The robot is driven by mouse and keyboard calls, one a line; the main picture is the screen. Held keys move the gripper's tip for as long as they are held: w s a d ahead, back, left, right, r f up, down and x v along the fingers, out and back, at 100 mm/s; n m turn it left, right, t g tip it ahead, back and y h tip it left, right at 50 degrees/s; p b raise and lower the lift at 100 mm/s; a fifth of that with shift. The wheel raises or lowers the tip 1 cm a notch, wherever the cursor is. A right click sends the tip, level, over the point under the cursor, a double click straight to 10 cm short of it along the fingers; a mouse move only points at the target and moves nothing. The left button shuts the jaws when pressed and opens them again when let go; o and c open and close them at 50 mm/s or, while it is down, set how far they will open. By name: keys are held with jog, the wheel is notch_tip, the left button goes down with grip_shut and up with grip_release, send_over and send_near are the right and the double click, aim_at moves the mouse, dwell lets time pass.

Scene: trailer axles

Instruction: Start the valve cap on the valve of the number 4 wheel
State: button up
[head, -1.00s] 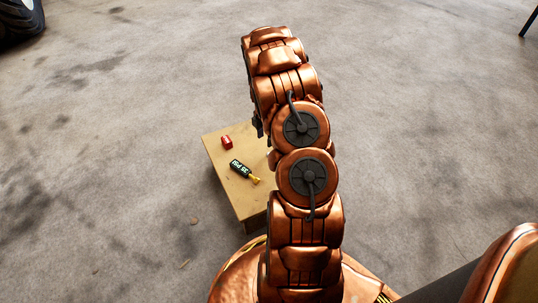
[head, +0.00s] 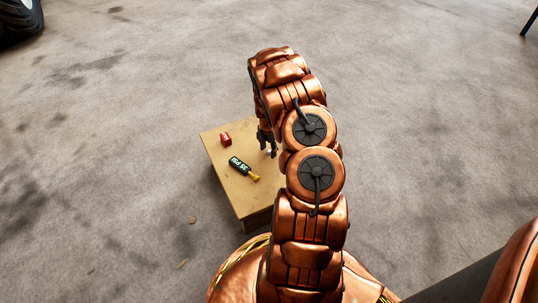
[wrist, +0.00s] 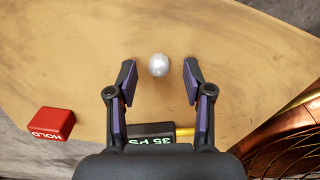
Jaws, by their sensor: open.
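A small round silvery piece (wrist: 158,65), which looks like the valve cap, rests on the wooden box top (wrist: 230,60). My gripper (wrist: 159,70) is open above the box, its two fingertips to the left and right of the piece with a gap on each side. In the head view my gripper (head: 267,145) hangs down over the box's right part (head: 240,195), and the arm partly hides it. A dark tyre (head: 18,22) shows at the top left corner; no number or valve can be made out on it.
A black gauge marked 35 PSI (head: 239,166) with a brass end lies on the box, and a red block marked HOLD (head: 225,139) lies behind it. In the wrist view the gauge (wrist: 152,131) is partly hidden by my gripper. Concrete floor around the box is largely clear.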

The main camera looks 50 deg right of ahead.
jog(key=shift+f, duration=0.15)
jog(key=c, duration=0.9)
